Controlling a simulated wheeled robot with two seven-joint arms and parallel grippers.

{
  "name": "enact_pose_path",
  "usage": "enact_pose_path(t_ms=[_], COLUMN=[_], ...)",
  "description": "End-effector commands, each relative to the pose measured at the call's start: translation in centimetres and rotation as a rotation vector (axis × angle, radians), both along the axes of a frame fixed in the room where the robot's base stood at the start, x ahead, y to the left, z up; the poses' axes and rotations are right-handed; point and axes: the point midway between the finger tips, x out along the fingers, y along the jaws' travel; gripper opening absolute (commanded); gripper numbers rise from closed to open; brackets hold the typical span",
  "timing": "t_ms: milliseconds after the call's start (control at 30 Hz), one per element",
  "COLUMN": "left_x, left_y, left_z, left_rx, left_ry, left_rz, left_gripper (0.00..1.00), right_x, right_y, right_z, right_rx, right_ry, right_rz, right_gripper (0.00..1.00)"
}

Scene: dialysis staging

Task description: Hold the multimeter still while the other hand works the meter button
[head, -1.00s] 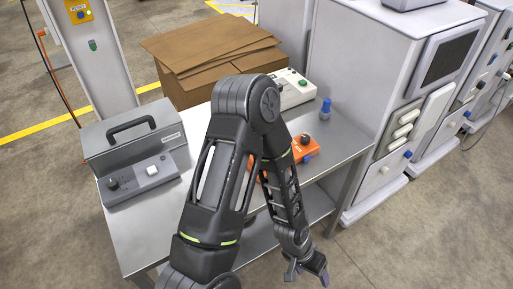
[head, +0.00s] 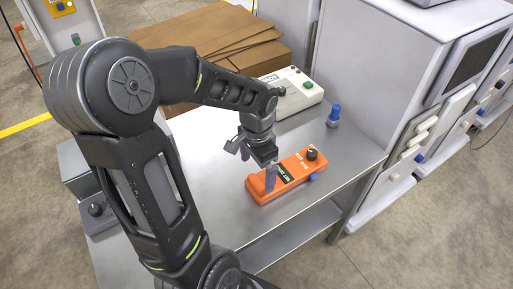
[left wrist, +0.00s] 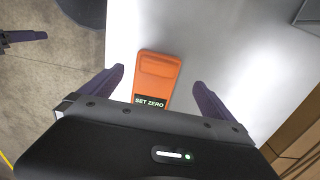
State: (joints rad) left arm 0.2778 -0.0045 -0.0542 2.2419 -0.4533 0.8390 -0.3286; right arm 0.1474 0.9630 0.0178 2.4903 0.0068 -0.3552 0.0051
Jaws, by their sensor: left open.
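The orange multimeter (head: 291,178) lies on the steel table, with a black knob (head: 312,153) at its far end and a blue button (head: 313,177) on its side. My left gripper (head: 257,165) is open over its near end, pointing down. In the left wrist view the multimeter (left wrist: 158,72) shows between the two spread fingers of the left gripper (left wrist: 158,77), with its display reading "SET ZERO". I cannot tell whether a finger touches it. A dark piece at the left edge of the left wrist view may be my right gripper; its jaws are unclear.
On the steel table (head: 225,213) a pale box with a green button (head: 298,96) stands behind the multimeter, and a small blue-topped item (head: 334,115) stands to its right. A grey case is mostly hidden by my left arm. Brown cardboard (head: 215,40) and white cabinets (head: 375,90) stand behind.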

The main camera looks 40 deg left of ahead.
Motion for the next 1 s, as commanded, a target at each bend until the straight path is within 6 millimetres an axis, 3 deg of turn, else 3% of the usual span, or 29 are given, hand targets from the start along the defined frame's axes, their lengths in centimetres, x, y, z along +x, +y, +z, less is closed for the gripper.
enact_pose_path(t_ms=[467,1000], left_x=[0.0,-0.1], left_y=[-0.1,-0.1], left_z=[-0.4,-7.1], left_rx=[-0.002,-0.002], left_ry=[0.002,0.003], left_rz=[0.0,0.001], left_gripper=[1.0,1.0], right_x=[-0.1,-0.2], right_y=[-0.1,-0.1], right_z=[0.0,0.3], right_rx=[-0.002,-0.002], right_ry=[0.003,0.005], right_rz=[-0.002,-0.003], right_gripper=[0.52,0.52])
